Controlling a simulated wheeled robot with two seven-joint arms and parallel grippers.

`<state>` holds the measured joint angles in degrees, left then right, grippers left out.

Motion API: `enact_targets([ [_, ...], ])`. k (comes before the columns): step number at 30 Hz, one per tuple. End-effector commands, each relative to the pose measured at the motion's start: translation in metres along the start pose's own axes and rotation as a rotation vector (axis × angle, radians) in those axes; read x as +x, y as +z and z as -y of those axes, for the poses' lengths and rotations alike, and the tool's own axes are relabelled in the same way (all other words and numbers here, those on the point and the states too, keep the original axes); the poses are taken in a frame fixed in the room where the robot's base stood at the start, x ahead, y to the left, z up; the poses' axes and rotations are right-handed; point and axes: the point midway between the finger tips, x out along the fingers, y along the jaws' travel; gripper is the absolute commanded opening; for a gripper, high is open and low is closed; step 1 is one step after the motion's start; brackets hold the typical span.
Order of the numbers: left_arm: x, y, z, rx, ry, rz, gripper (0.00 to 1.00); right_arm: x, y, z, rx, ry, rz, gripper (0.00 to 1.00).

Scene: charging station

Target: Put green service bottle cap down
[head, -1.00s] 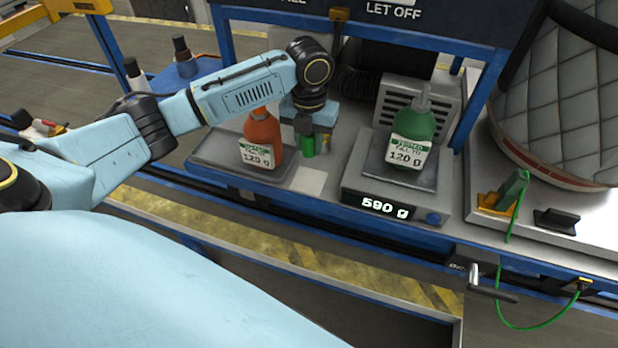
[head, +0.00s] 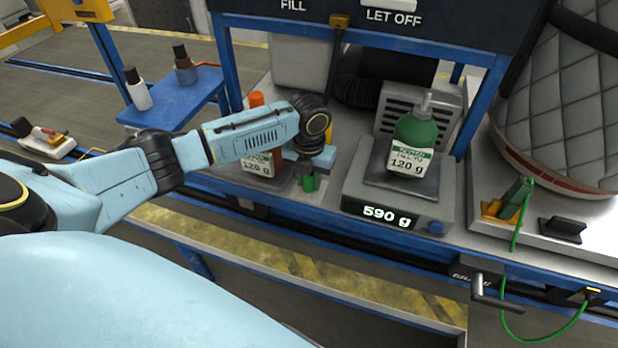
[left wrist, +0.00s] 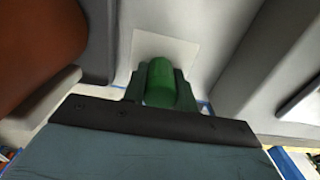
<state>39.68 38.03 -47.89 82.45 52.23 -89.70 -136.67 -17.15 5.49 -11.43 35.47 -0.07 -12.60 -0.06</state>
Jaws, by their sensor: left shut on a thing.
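The green cap (head: 308,184) is held between the fingers of my left gripper (head: 307,178), which points down over the bench between the two bottles. In the left wrist view the green cap (left wrist: 161,82) sits between the two dark fingers, with a pale square patch (left wrist: 170,46) on the bench beyond it. I cannot tell whether the cap touches the bench. The green bottle (head: 414,140) stands uncapped-looking with a nozzle on the scale (head: 396,198), which reads 590 g. My right gripper is not in view.
An orange bottle (head: 262,158) stands left of the gripper, partly hidden by my arm. A blue side shelf (head: 178,98) holds a white bottle (head: 138,90) and a dark bottle (head: 184,66). A green clamp with a cable (head: 515,200) sits at the right.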

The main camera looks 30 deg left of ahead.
Motion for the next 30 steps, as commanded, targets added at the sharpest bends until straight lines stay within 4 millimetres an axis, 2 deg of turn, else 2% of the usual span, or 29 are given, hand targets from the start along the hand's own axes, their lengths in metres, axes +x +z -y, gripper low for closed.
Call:
enact_targets([
  [2, 0.003, 0.000, 0.000, 0.000, 0.000, -0.001, 0.06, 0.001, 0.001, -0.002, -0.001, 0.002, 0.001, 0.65],
  [3, 0.003, 0.000, 0.000, 0.000, 0.000, 0.000, 0.32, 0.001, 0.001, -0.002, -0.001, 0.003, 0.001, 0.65],
  [7, 0.003, 0.000, 0.000, 0.000, 0.000, -0.001, 0.49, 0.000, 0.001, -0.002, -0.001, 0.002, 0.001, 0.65],
  [15, 0.002, 0.000, 0.000, 0.000, 0.000, -0.001, 0.50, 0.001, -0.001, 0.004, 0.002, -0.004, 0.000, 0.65],
  [19, -0.006, 0.000, 0.000, 0.000, 0.000, 0.001, 0.50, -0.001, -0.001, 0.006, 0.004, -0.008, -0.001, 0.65],
  [23, -0.029, 0.001, 0.000, 0.001, -0.001, 0.002, 0.50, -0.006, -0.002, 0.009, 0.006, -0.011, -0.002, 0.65],
  [30, -0.082, 0.001, 0.000, 0.001, -0.001, 0.003, 0.50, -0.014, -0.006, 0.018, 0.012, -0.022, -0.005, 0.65],
])
